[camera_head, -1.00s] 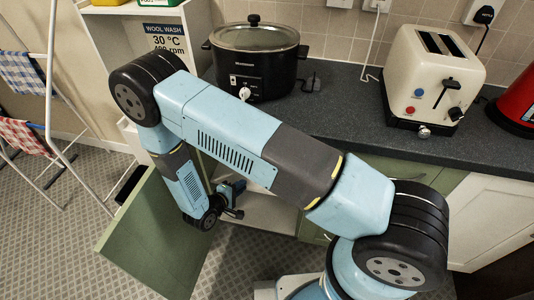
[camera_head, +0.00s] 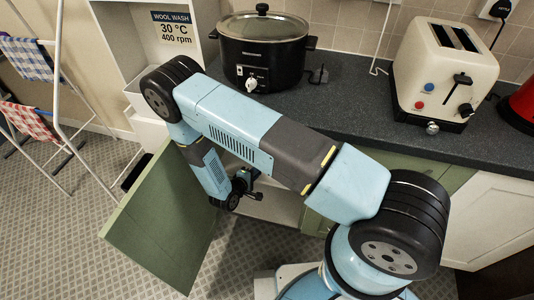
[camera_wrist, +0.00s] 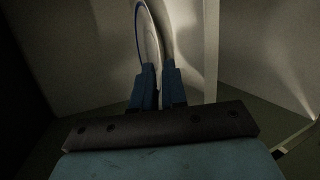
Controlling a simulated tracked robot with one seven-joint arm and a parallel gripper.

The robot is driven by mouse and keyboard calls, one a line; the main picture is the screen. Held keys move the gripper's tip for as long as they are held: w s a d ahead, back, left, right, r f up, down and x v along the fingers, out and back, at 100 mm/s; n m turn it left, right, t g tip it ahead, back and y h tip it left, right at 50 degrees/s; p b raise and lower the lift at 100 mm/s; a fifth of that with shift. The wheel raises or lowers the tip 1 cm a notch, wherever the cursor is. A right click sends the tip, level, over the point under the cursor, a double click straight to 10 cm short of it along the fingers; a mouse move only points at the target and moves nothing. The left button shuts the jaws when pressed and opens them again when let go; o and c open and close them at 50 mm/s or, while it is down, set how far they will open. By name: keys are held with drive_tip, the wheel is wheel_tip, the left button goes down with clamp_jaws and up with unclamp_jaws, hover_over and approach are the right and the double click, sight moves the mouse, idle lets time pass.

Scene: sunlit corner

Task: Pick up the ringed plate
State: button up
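The ringed plate (camera_wrist: 150,36) stands upright inside the cabinet in the wrist view, pale with a blue rim and seen at a steep angle. My gripper (camera_wrist: 160,72) has its two blue fingers close together at the plate's lower part, with a narrow gap between the tips. The plate runs down behind the left finger and towards this gap. I cannot tell whether the fingers press on it. In the head view, my gripper (camera_head: 248,186) reaches into the open cabinet under the worktop, and the plate is hidden there.
A green cabinet door (camera_head: 165,225) stands open left of my arm. The dark worktop (camera_head: 345,110) above carries a black slow cooker (camera_head: 264,50) and a cream toaster (camera_head: 440,75). A pale upright panel (camera_wrist: 211,50) stands right of the plate. A drying rack (camera_head: 60,110) stands at far left.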

drive_tip(key=x, duration=0.5)
drive_tip(key=shift+s+d, duration=0.15)
drive_tip(key=shift+d, duration=0.1)
clamp_jaws()
drive_tip(key=shift+r, duration=0.1)
